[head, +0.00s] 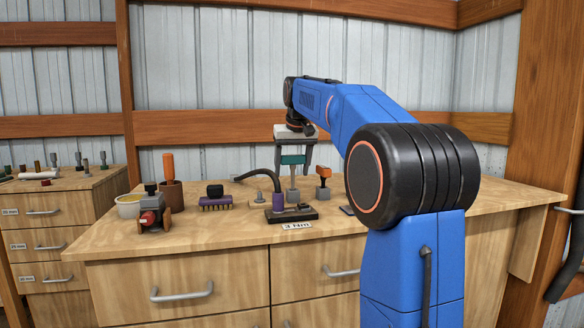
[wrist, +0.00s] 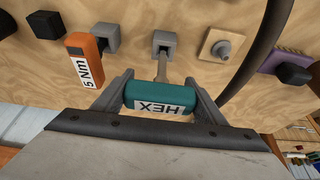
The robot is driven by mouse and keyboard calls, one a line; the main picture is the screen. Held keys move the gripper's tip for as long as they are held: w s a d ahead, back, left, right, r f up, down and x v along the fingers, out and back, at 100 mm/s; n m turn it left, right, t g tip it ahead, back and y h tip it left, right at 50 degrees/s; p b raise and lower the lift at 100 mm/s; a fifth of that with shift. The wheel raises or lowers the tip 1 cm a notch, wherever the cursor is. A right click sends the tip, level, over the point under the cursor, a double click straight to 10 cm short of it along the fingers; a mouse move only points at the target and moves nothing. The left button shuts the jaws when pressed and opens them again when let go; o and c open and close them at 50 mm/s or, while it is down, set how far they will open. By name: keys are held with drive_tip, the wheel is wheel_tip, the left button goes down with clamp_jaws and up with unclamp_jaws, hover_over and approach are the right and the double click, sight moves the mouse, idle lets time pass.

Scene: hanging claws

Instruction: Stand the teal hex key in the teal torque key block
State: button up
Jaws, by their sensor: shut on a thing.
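The teal hex key (head: 292,160) is upright in my gripper (head: 294,150), with its grey shaft pointing down. In the wrist view its teal handle (wrist: 158,96), marked HEX, lies between both fingers. The shaft reaches toward a small grey block with a dark opening (wrist: 164,38). I cannot tell whether the tip is inside it or just in front of it. No block with a teal colour shows, so I cannot make out for sure which is the teal torque key block.
An orange 5 Nm key (head: 323,175) stands close to the right. A peg on a wooden plate (wrist: 222,45), a black hose (wrist: 253,62) and a purple brush (head: 215,203) lie left in the head view.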

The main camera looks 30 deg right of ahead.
sight(292, 177)
drive_tip(key=shift+f, duration=2)
drive_tip(key=o, duration=1.9)
drive_tip(key=v, duration=1.7)
drive_tip(key=shift+s+r, duration=0.1)
drive_tip(key=shift+s, duration=0.05)
